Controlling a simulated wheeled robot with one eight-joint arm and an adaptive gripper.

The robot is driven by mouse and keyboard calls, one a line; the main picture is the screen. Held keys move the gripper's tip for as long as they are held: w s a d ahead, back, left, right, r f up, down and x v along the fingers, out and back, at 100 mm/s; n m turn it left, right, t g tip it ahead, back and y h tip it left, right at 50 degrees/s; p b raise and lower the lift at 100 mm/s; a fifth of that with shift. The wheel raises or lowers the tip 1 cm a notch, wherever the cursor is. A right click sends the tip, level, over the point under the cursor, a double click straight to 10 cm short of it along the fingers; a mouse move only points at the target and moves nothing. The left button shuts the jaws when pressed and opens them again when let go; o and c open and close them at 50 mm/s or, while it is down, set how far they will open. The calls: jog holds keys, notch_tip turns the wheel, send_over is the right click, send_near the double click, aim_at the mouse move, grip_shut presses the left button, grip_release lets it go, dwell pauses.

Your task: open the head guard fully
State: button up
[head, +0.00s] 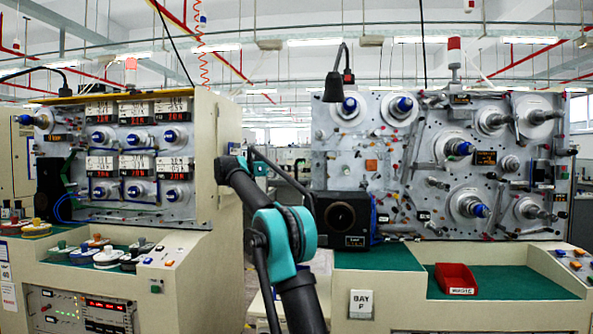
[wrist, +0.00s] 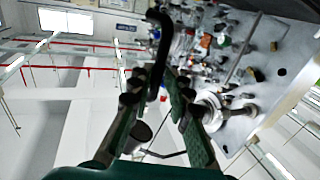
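My gripper (wrist: 154,85) shows in the wrist view with its two green-padded fingers apart. A black curved bar (wrist: 158,35) rises in front of the fingertips; I cannot tell whether it touches them. In the head view my arm bends up to the left of the right-hand machine, and the gripper's fingers cannot be made out there. A black box with a round opening (head: 343,218) stands at the left end of that machine's green bench. I cannot pick out the head guard with certainty or tell how far open it is.
The right machine's spindle panel (head: 395,215) carries several blue-tipped spindles. A black gooseneck lamp (head: 333,88) hangs over its left side. A red bin (head: 456,279) sits on the bench. The left machine (head: 229,188) stands close to my arm, with a narrow gap between machines.

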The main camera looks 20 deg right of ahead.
jog(key=a, duration=1.1)
jog(key=shift+w+a, duration=0.4)
jog(key=shift+w, duration=0.05)
jog(key=s+d+f+n+t+y, duration=0.1)
jog(key=s+d+f+n+y, duration=0.25)
jog(key=f, duration=0.55)
jog(key=s+d+f+n+y, duration=0.2)
jog(key=s+d+f+n, duration=0.15)
jog(key=f, duration=0.55)
jog(key=s+d+f+n+t+y, duration=0.1)
jog(key=s+d+f+n+y, duration=0.3)
jog(key=f, duration=0.5)
jog(key=s+a+f+n+t+y, duration=0.1)
jog(key=s+a+f+n+y, duration=0.1)
jog(key=s+f, duration=0.8)
jog(key=s+a+f+n+t+y, duration=0.1)
jog(key=s+a+f+n+y, duration=0.2)
jog(key=s+f, duration=0.7)
jog(key=s+a+f+n+t+y, duration=0.1)
jog(key=s+a+f+n+y, duration=0.1)
jog(key=s+f, duration=0.8)
jog(key=shift+s+a+f+n+y, duration=0.4)
jog(key=shift+s+y, duration=0.35)
jog(key=shift+s, duration=0.5)
